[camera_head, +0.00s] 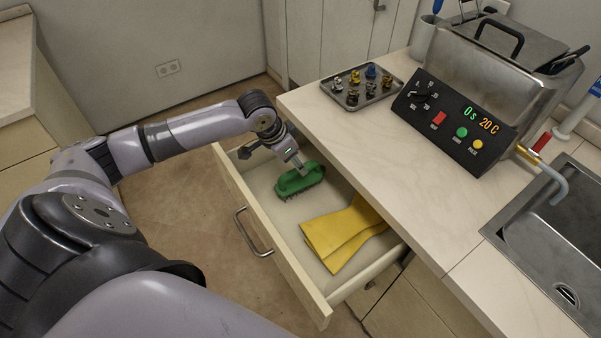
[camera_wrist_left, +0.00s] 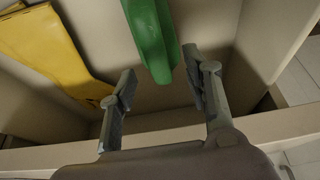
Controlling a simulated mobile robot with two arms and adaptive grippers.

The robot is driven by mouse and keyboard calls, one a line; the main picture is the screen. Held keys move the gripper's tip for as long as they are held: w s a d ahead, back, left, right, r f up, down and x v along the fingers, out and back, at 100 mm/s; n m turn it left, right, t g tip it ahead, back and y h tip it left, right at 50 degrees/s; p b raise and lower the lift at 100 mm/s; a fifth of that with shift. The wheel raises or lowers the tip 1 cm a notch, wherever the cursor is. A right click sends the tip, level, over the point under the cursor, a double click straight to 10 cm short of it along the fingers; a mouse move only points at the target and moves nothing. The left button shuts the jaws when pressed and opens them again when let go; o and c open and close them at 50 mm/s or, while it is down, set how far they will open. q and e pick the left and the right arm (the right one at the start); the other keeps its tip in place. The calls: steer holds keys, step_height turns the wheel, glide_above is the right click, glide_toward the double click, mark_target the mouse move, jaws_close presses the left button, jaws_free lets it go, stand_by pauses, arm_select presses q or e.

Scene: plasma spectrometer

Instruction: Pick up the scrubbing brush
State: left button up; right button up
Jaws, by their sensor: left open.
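The green scrubbing brush (camera_head: 299,181) lies bristles down in the open drawer (camera_head: 285,262), near its left end. My left gripper (camera_head: 273,157) is at the brush, reaching over the drawer from the left. In the left wrist view the brush (camera_wrist_left: 152,40) extends in from the top, and its near end lies just ahead of the gap between the open fingers (camera_wrist_left: 160,75), closer to the right finger. Nothing is gripped. I cannot tell whether a finger touches the brush. My right gripper does not show.
Yellow gloves (camera_head: 343,236) lie in the drawer to the right of the brush; the gloves (camera_wrist_left: 50,45) also show beside the left finger. The drawer walls stand close around. The countertop (camera_head: 385,150) overhangs behind, with a metal tray (camera_head: 352,104) of small parts and an ultrasonic bath (camera_head: 490,75).

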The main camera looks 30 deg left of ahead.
mark_target(302, 177)
arm_select(q)
steer(key=shift+w+d+f, duration=0.1)
steer(key=shift+w+f, duration=0.05)
steer(key=shift+f, duration=0.2)
steer(key=x, duration=0.3)
steer(key=shift+w+d+f, duration=0.1)
steer(key=shift+f, duration=0.15)
steer(key=shift+w+f, duration=0.2)
steer(key=shift+f, duration=0.25)
jaws_close()
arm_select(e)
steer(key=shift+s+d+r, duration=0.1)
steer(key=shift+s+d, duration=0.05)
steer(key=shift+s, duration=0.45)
